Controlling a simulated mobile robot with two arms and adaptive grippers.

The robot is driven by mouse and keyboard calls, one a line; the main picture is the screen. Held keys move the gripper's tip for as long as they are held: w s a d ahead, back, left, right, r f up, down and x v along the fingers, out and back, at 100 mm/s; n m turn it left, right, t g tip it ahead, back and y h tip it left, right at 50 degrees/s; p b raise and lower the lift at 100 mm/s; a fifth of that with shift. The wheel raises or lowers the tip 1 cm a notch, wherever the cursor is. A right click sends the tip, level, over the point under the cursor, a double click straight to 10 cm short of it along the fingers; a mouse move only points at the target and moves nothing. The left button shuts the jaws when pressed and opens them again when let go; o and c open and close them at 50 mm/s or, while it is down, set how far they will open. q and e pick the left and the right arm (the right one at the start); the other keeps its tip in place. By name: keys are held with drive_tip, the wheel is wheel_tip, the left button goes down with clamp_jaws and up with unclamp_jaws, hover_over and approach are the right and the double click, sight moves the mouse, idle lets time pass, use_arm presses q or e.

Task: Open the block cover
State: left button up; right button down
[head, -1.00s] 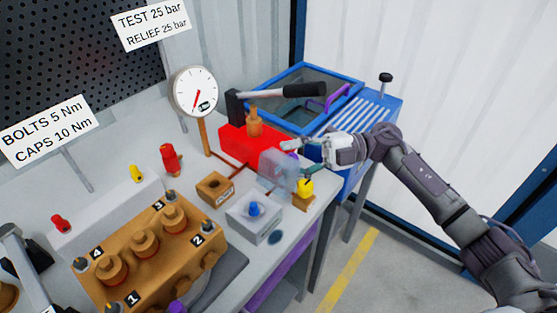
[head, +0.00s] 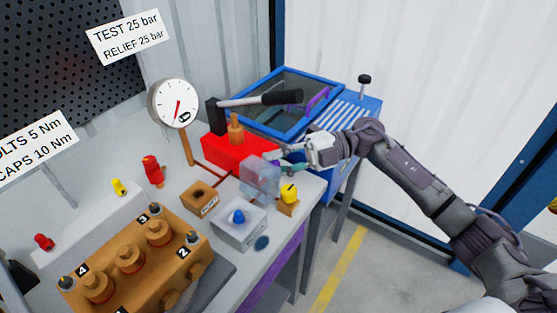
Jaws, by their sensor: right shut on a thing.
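The clear, bluish see-through block cover (head: 259,180) stands on the bench beside the yellow knob (head: 289,193), which sits on a small tan block (head: 288,208). My right gripper (head: 283,164) comes in from the right at the cover's upper right edge. It is shut on the cover; the exact contact is small and hard to make out. The yellow knob shows uncovered to the right of the cover. My left gripper is not in view.
A red hand pump (head: 222,153) with a black-handled lever is behind the cover. A grey box (head: 238,232) with a blue knob stands in front. A blue-framed bin (head: 335,90) is behind.

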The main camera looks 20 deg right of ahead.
drive_tip(key=shift+s+a+r+n+h+p, duration=0.15)
drive_tip(key=shift+a+r+n+h+p, duration=0.1)
drive_tip(key=shift+r+h+p, duration=0.15)
drive_tip(key=shift+s+a+r+n+h+p, duration=0.1)
drive_tip(key=shift+s+r+n+h+p, duration=0.05)
drive_tip(key=shift+r+n+h+p, duration=0.2)
drive_tip(key=shift+f, duration=0.15)
drive_tip(key=c, duration=0.9)
unclamp_jaws()
drive_tip(key=v, duration=1.2)
drive_tip(key=shift+s, duration=0.1)
